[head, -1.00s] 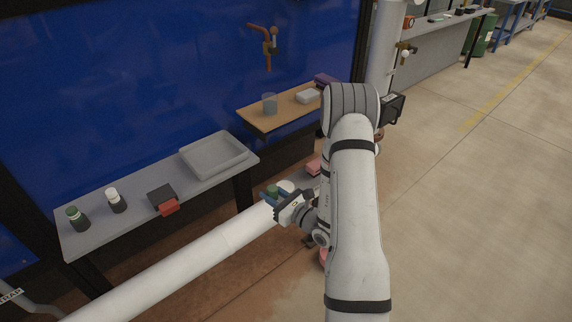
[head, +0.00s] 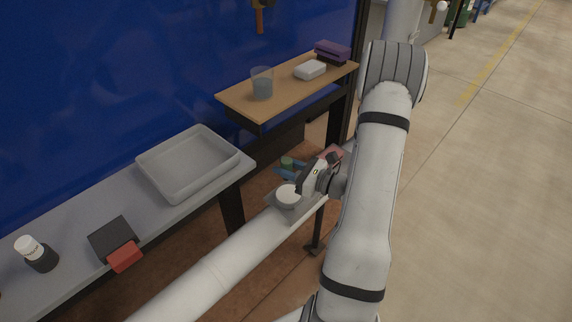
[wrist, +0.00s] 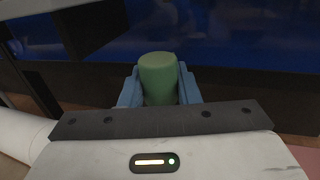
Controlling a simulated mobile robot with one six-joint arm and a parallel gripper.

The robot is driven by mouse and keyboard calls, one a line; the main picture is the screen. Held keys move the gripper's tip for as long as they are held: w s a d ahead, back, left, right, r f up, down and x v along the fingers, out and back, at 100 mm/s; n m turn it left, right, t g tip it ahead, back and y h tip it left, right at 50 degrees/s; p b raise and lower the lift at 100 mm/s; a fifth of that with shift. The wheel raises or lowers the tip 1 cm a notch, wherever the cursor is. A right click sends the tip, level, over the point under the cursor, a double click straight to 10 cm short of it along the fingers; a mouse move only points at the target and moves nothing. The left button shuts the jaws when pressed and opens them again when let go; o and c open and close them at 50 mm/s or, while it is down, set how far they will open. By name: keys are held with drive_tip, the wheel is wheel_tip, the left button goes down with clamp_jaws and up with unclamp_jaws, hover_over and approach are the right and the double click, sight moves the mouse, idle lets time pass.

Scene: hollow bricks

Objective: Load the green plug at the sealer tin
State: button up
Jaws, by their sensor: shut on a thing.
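The green plug (wrist: 158,78) is a plain cylinder between the blue fingers of my gripper (wrist: 160,88) in the wrist view. My gripper is shut on it. In the head view the green plug (head: 287,162) and the blue fingers (head: 291,171) show small, just beyond a round white-topped tin (head: 288,196) on a small grey platform (head: 284,211). I cannot tell whether this is the sealer tin; no label is readable. The plug appears held in the air, below the level of the wooden shelf. Its lower part is hidden by my gripper in the wrist view.
A grey bench (head: 68,222) holds an empty grey tray (head: 160,184), a black and red block (head: 116,246) and a dark white-capped bottle (head: 37,253). A wooden shelf (head: 240,98) holds a clear beaker (head: 262,84), a white box (head: 310,70) and purple items (head: 332,52). Floor at right is clear.

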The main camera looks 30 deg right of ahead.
drive_tip(key=shift+d+f+b, duration=0.2)
drive_tip(key=shift+f+b, duration=1.9)
drive_tip(key=shift+f, duration=0.75)
drive_tip(key=shift+s+f+b, duration=0.1)
drive_tip(key=shift+f+b, duration=0.3)
drive_tip(key=shift+f, duration=0.2)
drive_tip(key=shift+r+p, duration=2.7)
drive_tip(key=shift+r, duration=0.85)
